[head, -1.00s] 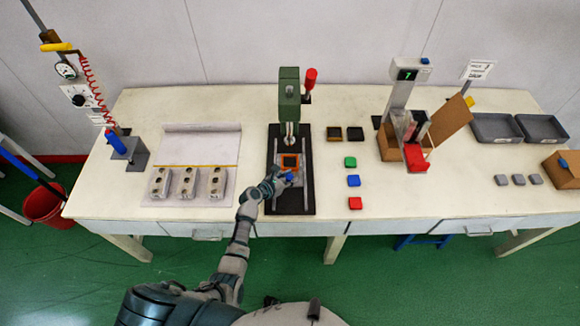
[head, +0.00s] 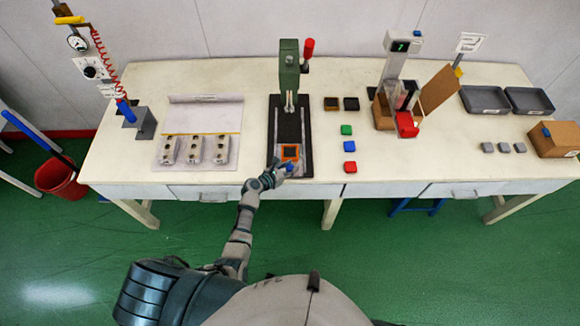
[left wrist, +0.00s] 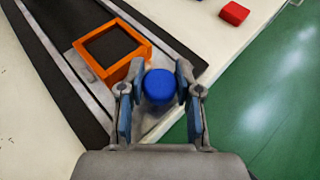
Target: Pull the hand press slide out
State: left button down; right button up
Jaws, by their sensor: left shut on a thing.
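The green hand press (head: 289,66) stands at the back of a black base (head: 291,120) with rails. Its slide (head: 302,171) is near the front end of the rails, clear of the press head, and carries an orange frame (head: 290,149) with a dark inside. The orange frame also shows in the left wrist view (left wrist: 113,50). My left gripper (head: 282,169) is shut on the blue knob (left wrist: 160,86) at the front of the slide, one finger on each side. My right gripper is not in view.
Red, blue and green blocks (head: 347,130) lie right of the press base. Several grey moulds (head: 194,148) stand on a sheet to the left. The table's front edge (head: 330,184) is just by the slide.

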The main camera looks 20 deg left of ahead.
pick_arm(q)
jog(key=shift+s+f, duration=0.1)
jog(key=shift+f, duration=0.05)
jog(key=c, duration=0.8)
grip_release()
jog(key=shift+s+d, duration=0.1)
jog(key=shift+s+r, duration=0.1)
jog(key=shift+r, duration=0.1)
jog(key=shift+s+a, duration=0.2)
jog(key=shift+a, duration=0.1)
jog(key=v, duration=1.1)
jog(key=shift+s+d+r, duration=0.1)
jog(key=shift+s+r, duration=0.05)
jog(key=shift+s, duration=0.05)
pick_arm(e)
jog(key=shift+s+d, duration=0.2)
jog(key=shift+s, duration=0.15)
